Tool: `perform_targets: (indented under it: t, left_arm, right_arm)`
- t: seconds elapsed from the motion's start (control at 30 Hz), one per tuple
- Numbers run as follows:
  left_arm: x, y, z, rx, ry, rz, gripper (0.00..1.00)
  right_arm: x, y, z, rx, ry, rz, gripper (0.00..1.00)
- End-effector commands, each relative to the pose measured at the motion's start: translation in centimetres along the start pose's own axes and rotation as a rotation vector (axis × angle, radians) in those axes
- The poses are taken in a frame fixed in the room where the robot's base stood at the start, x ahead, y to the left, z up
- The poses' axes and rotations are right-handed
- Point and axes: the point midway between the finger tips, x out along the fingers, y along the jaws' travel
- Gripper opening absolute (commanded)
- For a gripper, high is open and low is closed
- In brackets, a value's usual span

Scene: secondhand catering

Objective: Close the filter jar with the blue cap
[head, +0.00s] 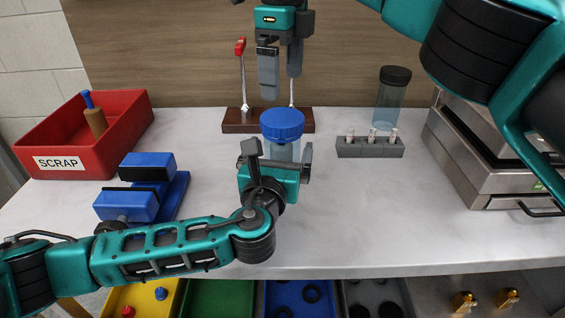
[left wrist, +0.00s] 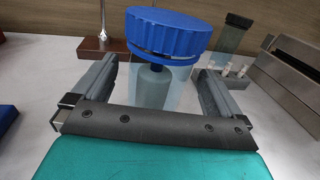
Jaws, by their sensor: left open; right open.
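The filter jar (head: 281,152) is a clear jar standing upright on the white table, and a dark-topped grey insert (left wrist: 153,85) shows inside it in the left wrist view. The blue cap (head: 282,124) sits on top of the jar. In the left wrist view the cap (left wrist: 166,32) looks tilted, with a gap at its lower edge. My left gripper (head: 278,154) is open, with its fingers on either side of the jar; I cannot tell whether they touch it. My right gripper (head: 280,74) is open and empty, above and behind the cap.
A wooden stand (head: 237,122) with a red-topped rod is behind the jar. A grey rack (head: 370,148) with small vials and a dark-lidded jar (head: 391,98) stand right. A metal appliance (head: 480,155) is far right. A blue device (head: 135,200) and red SCRAP bin (head: 80,150) are left.

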Motion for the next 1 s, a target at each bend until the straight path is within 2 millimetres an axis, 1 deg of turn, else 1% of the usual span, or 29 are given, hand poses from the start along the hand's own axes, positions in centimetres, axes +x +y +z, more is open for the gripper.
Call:
perform_targets:
  t: [0.03,0.2,0.3,0.4,0.5,0.6,1.0]
  left_arm:
    - [-1.2,0.0,-0.1,-0.003,0.004,-0.003,1.0]
    - [-4.9,0.0,-0.1,-0.002,0.004,-0.002,1.0]
    - [-6.7,0.0,0.0,-0.003,0.003,-0.002,1.0]
    - [-8.0,0.0,-0.1,0.0,0.003,-0.001,1.0]
    - [-8.8,0.0,-0.1,0.0,0.002,0.0,1.0]
    - [-9.2,0.0,0.0,0.0,0.002,0.001,1.0]
    - [-9.2,0.0,0.0,0.0,0.001,0.0,1.0]
  right_arm:
    - [-0.1,0.0,0.0,0.0,0.0,0.0,1.0]
    - [-0.2,0.0,0.0,0.0,0.0,0.0,1.0]
    - [-0.2,0.0,0.0,0.0,0.0,0.0,1.0]
    - [-0.2,0.0,0.0,0.0,0.0,0.0,1.0]
    - [-0.2,0.0,0.0,0.0,0.0,0.0,1.0]
    - [-0.2,0.0,0.0,0.0,0.0,0.0,1.0]
    - [-0.2,0.0,0.0,0.0,0.0,0.0,1.0]
